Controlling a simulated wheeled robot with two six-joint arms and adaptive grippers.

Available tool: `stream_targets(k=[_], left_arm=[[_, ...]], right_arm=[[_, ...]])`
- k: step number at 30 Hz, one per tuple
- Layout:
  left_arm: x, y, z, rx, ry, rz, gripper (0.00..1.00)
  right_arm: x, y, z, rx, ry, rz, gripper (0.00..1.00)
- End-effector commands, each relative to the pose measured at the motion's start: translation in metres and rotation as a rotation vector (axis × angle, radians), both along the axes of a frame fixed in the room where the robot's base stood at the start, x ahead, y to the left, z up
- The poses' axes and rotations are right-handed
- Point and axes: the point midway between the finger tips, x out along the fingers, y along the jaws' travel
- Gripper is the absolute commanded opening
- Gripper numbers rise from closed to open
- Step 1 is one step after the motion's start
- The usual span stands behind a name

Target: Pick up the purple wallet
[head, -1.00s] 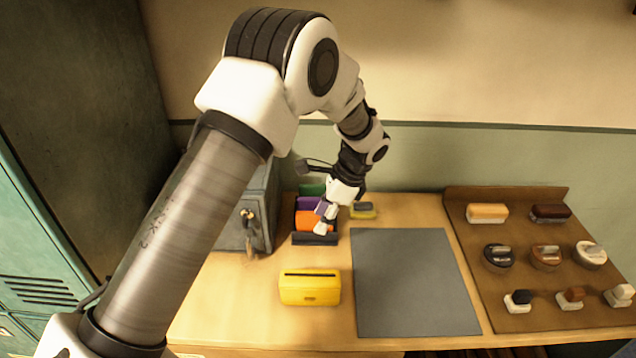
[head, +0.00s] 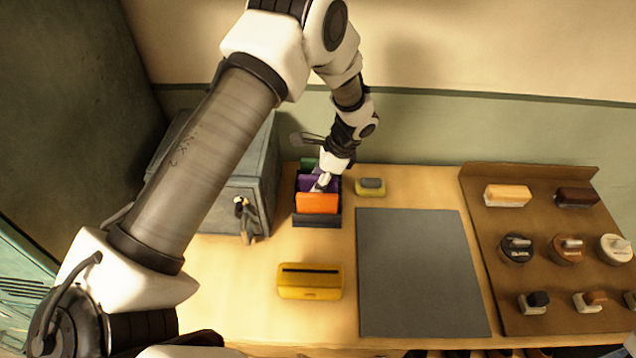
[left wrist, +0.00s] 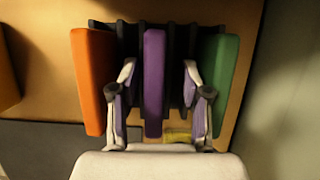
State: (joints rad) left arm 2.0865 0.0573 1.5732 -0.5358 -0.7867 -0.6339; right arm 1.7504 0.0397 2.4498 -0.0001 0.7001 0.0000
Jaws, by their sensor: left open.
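The purple wallet (head: 306,184) stands upright in a dark slotted rack (head: 317,219), between an orange wallet (head: 317,203) and a green wallet (head: 309,163). In the left wrist view the purple wallet (left wrist: 154,80) lies between the two open fingers of my left gripper (left wrist: 158,85), with a gap on each side. The orange wallet (left wrist: 93,80) and green wallet (left wrist: 219,80) are outside the fingers. In the head view my left gripper (head: 321,182) is at the rack and partly hides the purple wallet. My right gripper is not in view.
A grey metal box with keys (head: 244,215) stands left of the rack. A yellow slotted box (head: 310,281) is in front. A yellow-green item (head: 370,187) and a grey mat (head: 420,270) are to the right.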

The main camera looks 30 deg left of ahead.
Motion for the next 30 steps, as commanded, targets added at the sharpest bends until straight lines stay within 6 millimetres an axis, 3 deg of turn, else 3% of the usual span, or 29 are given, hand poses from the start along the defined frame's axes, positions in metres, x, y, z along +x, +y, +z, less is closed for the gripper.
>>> stream_targets(k=[4, 6, 8, 22, 30], left_arm=[[0.0, 0.0, 0.0, 0.0, -0.001, 0.0, 0.43], [0.0, 0.0, 0.0, 0.0, -0.001, 0.0, 0.19], [0.0, 0.0, 0.0, 0.0, -0.001, 0.0, 0.0], [0.0, 0.0, 0.003, 0.0, -0.002, 0.001, 0.0], [0.003, -0.002, 0.034, 0.001, -0.004, 0.0, 0.0]], right_arm=[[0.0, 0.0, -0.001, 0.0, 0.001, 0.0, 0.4], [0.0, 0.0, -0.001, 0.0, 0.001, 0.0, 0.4], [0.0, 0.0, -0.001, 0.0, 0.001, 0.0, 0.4], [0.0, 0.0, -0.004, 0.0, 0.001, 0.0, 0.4], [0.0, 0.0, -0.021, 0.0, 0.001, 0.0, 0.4]])
